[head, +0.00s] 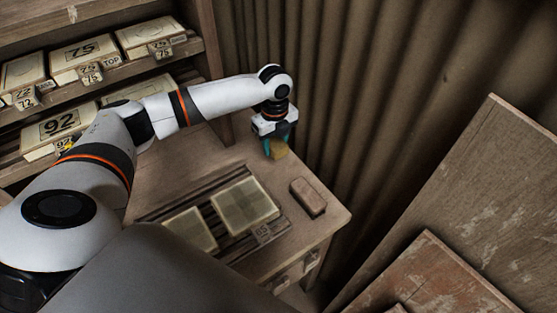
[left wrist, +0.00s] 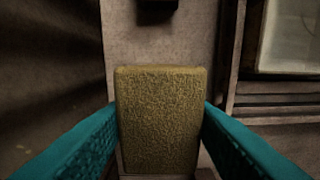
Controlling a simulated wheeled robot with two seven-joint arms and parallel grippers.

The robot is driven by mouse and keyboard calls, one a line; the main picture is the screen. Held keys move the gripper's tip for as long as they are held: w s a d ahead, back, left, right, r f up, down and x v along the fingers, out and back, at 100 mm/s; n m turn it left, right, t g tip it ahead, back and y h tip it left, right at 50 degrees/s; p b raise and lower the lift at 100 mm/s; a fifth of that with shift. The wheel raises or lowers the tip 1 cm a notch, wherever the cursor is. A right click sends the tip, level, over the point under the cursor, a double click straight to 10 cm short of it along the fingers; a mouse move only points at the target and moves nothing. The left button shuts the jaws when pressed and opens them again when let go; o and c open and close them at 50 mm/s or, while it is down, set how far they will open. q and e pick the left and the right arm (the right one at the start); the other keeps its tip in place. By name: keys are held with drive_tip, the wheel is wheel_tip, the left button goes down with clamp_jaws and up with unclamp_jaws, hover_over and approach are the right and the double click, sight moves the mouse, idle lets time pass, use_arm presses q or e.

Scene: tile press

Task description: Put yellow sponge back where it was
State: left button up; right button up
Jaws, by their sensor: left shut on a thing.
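The yellow sponge (head: 278,149) is at the far right part of the wooden table, below my left gripper (head: 274,142). In the left wrist view the sponge (left wrist: 158,118) is a textured yellow-brown block filling the middle, between the two teal fingers of my left gripper (left wrist: 160,130). The fingers are shut on its sides. The head view does not clearly show whether the sponge touches the tabletop. My right gripper is in neither view.
A brown brick-like block (head: 308,197) lies near the table's right edge (head: 335,226). Two framed tiles (head: 244,204) rest on dark slats beside it. A shelf (head: 110,75) with numbered boxes stands at left. A corrugated wall (head: 330,80) rises close behind the gripper. Bare tabletop lies between gripper and block.

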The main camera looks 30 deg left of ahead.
sight(275, 166)
use_arm(q)
drive_tip(key=shift+f, duration=3.25)
drive_tip(key=shift+f, duration=0.1)
drive_tip(key=o, duration=0.9)
wheel_tip(275, 166, up, 12)
drive_tip(key=shift+r+b, duration=0.15)
drive_tip(key=shift+b, duration=0.2)
